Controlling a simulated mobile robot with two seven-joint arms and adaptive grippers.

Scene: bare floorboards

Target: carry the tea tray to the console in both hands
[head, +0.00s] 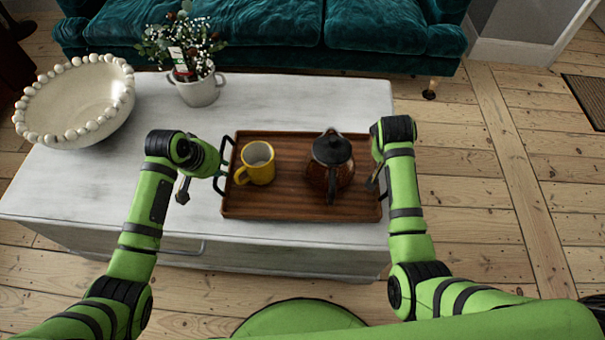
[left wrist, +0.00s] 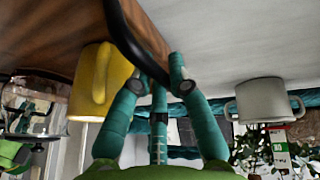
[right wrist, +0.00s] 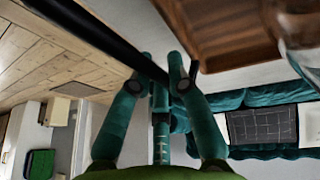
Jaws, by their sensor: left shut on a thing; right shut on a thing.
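The wooden tea tray (head: 285,207) is on or just above the right part of the white table; I cannot tell which. A yellow mug (head: 262,172) stands on its left part, and a dark glass teapot with a black lid (head: 331,170) stands on its right part. My left gripper (head: 220,170) is at the tray's left handle, and in the left wrist view its fingers (left wrist: 165,78) are shut on the black handle bar. My right gripper (right wrist: 164,80) is shut on the right black handle; in the head view its fingers are mostly hidden behind the wrist.
A white table (head: 290,95) carries a beaded bowl (head: 75,100) at left and a potted plant (head: 200,88) behind the tray. A teal sofa (head: 270,30) stands beyond. Open floorboards (head: 480,180) lie to the right, with a dark mat (head: 590,98) at far right.

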